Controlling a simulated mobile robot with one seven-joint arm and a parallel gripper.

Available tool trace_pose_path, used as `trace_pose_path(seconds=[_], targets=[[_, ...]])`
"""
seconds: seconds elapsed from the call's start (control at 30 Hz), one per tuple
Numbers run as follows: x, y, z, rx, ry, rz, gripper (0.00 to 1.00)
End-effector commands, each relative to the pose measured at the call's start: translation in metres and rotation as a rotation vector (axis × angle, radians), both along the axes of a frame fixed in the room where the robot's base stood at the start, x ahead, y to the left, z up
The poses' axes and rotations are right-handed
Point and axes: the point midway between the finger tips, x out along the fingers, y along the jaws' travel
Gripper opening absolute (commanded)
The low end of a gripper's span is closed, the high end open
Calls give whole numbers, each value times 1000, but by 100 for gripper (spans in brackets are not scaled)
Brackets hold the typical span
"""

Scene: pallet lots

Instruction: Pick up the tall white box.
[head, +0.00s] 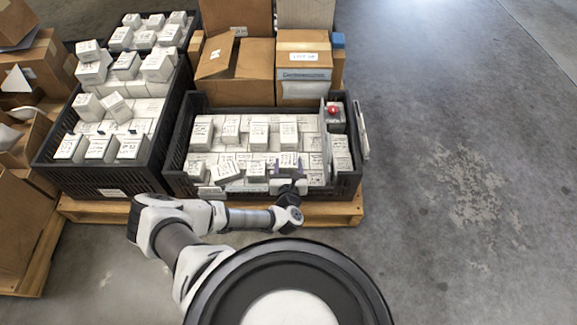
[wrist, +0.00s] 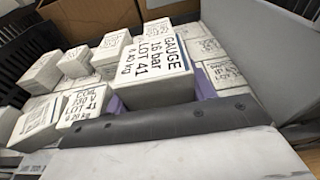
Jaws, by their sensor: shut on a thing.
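My gripper (head: 288,171) is at the front side of the right black crate (head: 230,112), with its purple fingers inside the crate. It is shut on a white box (head: 289,160) with black lettering. In the wrist view this box (wrist: 155,75) reads "GAUGE 16 bar" and "LOT 41". Purple fingers (wrist: 205,86) show at both its sides. Its top stands above the neighbouring boxes. Its lower part is hidden, so I cannot tell whether it is clear of the boxes below.
Many white boxes (head: 259,133) fill the crate around it. A grey panel (head: 326,140) and a red round object (head: 333,110) are at the crate's right end. Another crate (head: 110,182) stands left, cardboard boxes (head: 303,62) behind. The floor (head: 460,150) at right is clear.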

Motion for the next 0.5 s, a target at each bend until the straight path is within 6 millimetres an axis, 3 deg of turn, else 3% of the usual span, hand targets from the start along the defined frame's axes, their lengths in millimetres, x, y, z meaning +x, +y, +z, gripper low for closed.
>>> trace_pose_path(seconds=[0.23,0.5], targets=[[1,1,45,-2,-4,1,19],[1,1,123,-1,-5,0,19]])
